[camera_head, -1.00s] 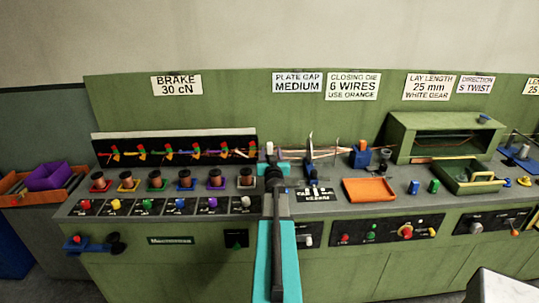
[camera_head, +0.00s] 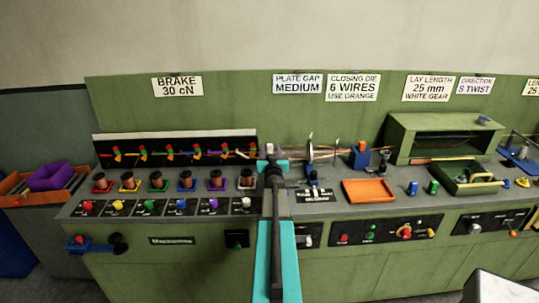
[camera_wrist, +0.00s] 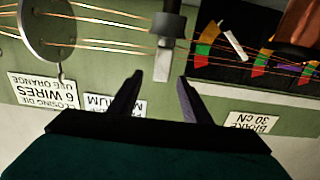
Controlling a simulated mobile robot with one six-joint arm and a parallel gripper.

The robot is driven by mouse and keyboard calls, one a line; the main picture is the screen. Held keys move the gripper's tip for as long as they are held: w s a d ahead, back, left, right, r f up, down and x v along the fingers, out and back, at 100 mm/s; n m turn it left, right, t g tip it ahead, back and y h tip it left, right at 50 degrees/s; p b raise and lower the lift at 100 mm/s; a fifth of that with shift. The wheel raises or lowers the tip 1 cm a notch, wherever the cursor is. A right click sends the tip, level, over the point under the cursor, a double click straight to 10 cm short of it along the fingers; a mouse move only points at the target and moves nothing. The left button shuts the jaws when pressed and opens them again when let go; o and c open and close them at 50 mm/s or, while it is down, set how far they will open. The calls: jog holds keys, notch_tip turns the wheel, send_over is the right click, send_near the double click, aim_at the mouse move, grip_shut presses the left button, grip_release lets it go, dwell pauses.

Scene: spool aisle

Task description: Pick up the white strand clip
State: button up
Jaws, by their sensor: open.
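A small white piece, which I take for the white strand clip (camera_head: 241,154), sits tilted at the right end of the black board.
A black post with a pale tip (camera_wrist: 165,60) stands straight beyond the fingers. A round plate (camera_wrist: 47,30) with strung wires is at left there. Copper spools (camera_head: 185,179) line the bench before the black board (camera_head: 125,147). An orange tray (camera_head: 368,190) lies to the right.

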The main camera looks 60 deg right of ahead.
jog(key=shift+p+x, duration=0.35)
jog(key=shift+x, duration=0.75)
grip_shut()
